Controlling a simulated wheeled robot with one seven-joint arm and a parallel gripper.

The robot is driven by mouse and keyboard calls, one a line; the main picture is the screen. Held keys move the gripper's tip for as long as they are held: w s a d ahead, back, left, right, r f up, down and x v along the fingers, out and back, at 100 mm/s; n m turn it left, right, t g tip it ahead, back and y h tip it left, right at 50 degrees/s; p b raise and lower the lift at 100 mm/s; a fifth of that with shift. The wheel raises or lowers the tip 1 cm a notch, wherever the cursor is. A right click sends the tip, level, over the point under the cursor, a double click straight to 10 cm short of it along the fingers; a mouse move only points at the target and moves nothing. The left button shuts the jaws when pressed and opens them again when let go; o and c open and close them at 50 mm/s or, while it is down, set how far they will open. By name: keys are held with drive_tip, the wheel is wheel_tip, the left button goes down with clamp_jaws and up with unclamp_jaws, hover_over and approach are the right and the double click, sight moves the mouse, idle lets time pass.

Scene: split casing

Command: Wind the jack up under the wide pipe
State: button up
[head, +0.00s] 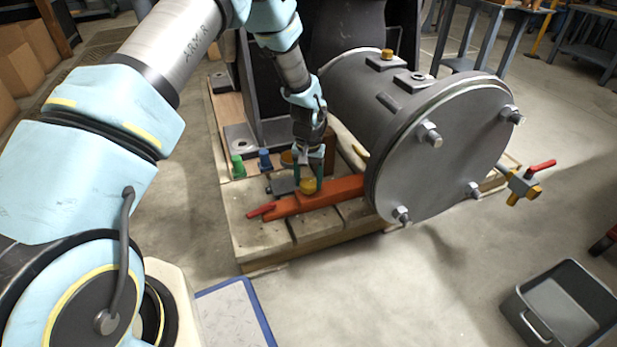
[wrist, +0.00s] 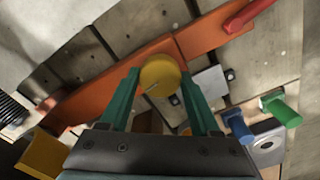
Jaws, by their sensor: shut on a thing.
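The wide pipe (head: 350,95) is a large grey cylinder with a bolted round end plate (head: 450,150) in the head view. A long orange-red body (head: 330,195), apparently the jack, lies on the wooden pallet, and its far end goes out of sight beside the pipe's end plate. Whether it touches the pipe is hidden. A round yellow knob (head: 308,187) sits on it. My gripper (head: 308,178) points down with its green fingers closed on the sides of the knob, which shows between the fingertips in the wrist view (wrist: 160,74).
A red lever (head: 262,210) lies at the orange body's near end. A green peg (head: 238,165) and a blue peg (head: 265,160) stand close by on the pallet (head: 258,240). A valve with a red handle (head: 540,167) sticks out at right. A grey bin (head: 565,305) stands on the floor.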

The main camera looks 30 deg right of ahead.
drive_tip(key=n+p, duration=0.1)
drive_tip(key=n, duration=0.1)
drive_tip(key=n+p, duration=0.2)
drive_tip(key=shift+r+n, duration=0.2)
drive_tip(key=shift+n, duration=0.1)
drive_tip(key=n+p, duration=0.3)
drive_tip(key=n, duration=0.2)
drive_tip(key=shift+p, duration=0.3)
drive_tip(key=n+p, duration=0.2)
drive_tip(key=n, duration=0.3)
drive_tip(key=shift+f, duration=0.1)
drive_tip(key=n+p, duration=0.1)
drive_tip(key=n, duration=0.3)
drive_tip(key=shift+n+p, duration=0.3)
drive_tip(key=shift+p, duration=0.1)
drive_tip(key=n+p, duration=0.1)
drive_tip(key=n, duration=0.2)
drive_tip(key=shift+n, duration=0.3)
drive_tip(key=n, duration=0.3)
drive_tip(key=shift+f+n, duration=0.1)
drive_tip(key=shift+n, duration=0.2)
drive_tip(key=n+p, duration=0.1)
drive_tip(key=n, duration=0.5)
drive_tip(key=shift+n, duration=0.3)
